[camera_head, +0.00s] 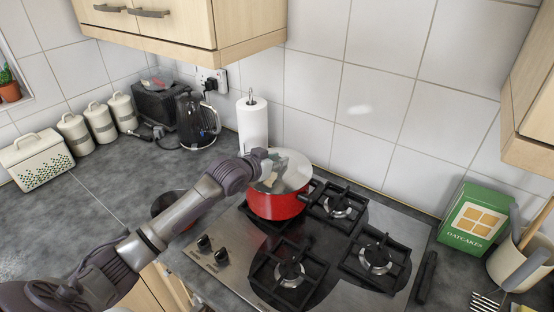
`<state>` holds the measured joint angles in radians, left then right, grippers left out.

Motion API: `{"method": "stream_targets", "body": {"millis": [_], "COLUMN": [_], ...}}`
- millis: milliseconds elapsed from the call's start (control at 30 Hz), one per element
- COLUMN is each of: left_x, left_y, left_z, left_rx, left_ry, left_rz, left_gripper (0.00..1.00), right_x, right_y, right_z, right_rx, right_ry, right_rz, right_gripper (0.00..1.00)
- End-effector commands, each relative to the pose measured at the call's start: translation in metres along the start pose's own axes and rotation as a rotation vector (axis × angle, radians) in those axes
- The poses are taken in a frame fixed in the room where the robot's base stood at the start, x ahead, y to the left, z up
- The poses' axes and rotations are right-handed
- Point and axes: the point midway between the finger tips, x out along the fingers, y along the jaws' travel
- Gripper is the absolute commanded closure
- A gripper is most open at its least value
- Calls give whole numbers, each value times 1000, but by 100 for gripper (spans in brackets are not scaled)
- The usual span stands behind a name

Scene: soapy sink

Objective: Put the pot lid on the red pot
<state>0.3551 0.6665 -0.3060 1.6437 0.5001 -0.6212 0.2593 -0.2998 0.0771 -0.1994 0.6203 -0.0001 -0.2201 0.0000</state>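The red pot (274,205) stands on the back left burner of the hob. The pot lid (293,172), pale and glassy with a light rim, lies over the pot's opening. I cannot tell whether it is fully seated or slightly raised. My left arm reaches in from the lower left, and my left gripper (268,178) is at the middle of the lid, over the knob area. Its fingers and the lid's knob are hard to make out, so I cannot tell if it grips the lid. My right gripper is not in view.
The hob (222,262) has several black grates and two knobs. A dark pan (163,203) is partly behind my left arm. A paper towel roll (252,127) and black kettle (196,121) stand behind. A green oatcakes box (474,216) and utensil pot (512,268) are at right.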

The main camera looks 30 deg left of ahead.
Motion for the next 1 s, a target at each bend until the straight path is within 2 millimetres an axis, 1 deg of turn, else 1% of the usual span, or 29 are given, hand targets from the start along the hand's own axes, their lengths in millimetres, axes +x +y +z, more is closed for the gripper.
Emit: {"method": "stream_targets", "body": {"millis": [467, 500, 633, 667, 867, 967, 1000], "left_x": [1, 1, 1, 1, 1, 1, 1], "left_y": [0, 0, 0, 0, 0, 0, 0], "left_z": [1, 1, 2, 2, 2, 4, 4], "left_rx": [0, 0, 0, 0, 0, 0, 0], "left_ry": [3, 3, 2, 2, 1, -3, -2], "left_rz": [0, 0, 0, 0, 0, 0, 0], "left_gripper": [100, 69, 47, 44, 44, 30, 23], "right_x": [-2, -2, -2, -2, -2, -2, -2], "right_y": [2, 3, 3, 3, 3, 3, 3], "right_z": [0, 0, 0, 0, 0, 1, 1], "right_rx": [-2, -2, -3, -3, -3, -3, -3], "right_ry": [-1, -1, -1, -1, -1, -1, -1], "right_rz": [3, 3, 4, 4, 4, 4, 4], "right_gripper": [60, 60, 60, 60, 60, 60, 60]}}
